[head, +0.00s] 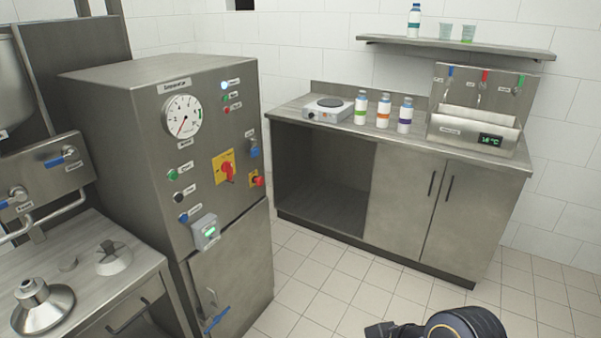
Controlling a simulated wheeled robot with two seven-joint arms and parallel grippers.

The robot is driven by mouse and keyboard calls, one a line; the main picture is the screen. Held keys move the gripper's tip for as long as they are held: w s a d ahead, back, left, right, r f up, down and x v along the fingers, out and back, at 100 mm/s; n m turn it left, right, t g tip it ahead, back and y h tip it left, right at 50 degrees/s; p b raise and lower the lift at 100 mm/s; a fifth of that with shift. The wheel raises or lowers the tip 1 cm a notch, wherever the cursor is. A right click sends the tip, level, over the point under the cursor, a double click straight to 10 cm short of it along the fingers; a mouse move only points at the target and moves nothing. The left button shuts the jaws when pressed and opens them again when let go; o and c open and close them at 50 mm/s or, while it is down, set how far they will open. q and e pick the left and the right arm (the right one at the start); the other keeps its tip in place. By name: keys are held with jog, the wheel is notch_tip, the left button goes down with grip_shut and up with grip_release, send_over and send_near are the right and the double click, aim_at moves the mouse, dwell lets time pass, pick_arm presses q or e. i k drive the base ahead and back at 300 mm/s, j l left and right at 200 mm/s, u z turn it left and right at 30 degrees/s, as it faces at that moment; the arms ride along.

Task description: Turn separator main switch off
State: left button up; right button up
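The separator cabinet (130,130) is a grey steel control box at the left with a "Separator" label and a round gauge (183,116) on its front. A red rotary switch (228,172) on a yellow plate (217,160) sits in the middle of the panel, its handle looking roughly upright. A smaller red knob on yellow (257,180) is to its right. Small labels are too blurred to read. Neither gripper can be made out; a dark rounded part of my own arm shows at the bottom edge, right of centre, well away from the panel.
A steel counter (400,150) at the back holds a hot plate (328,109), several bottles and a unit with a green display (490,140). A shelf (455,46) is above. A bench (120,292) with metal parts stands at lower left. The tiled floor between is clear.

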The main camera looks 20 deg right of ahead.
aim_at(227, 167)
jog(key=z, duration=0.3)
jog(key=i+j+u, duration=0.1)
jog(key=i, duration=0.35)
jog(key=i+j+u, duration=0.1)
jog(key=i+j, duration=0.2)
jog(key=i, duration=0.2)
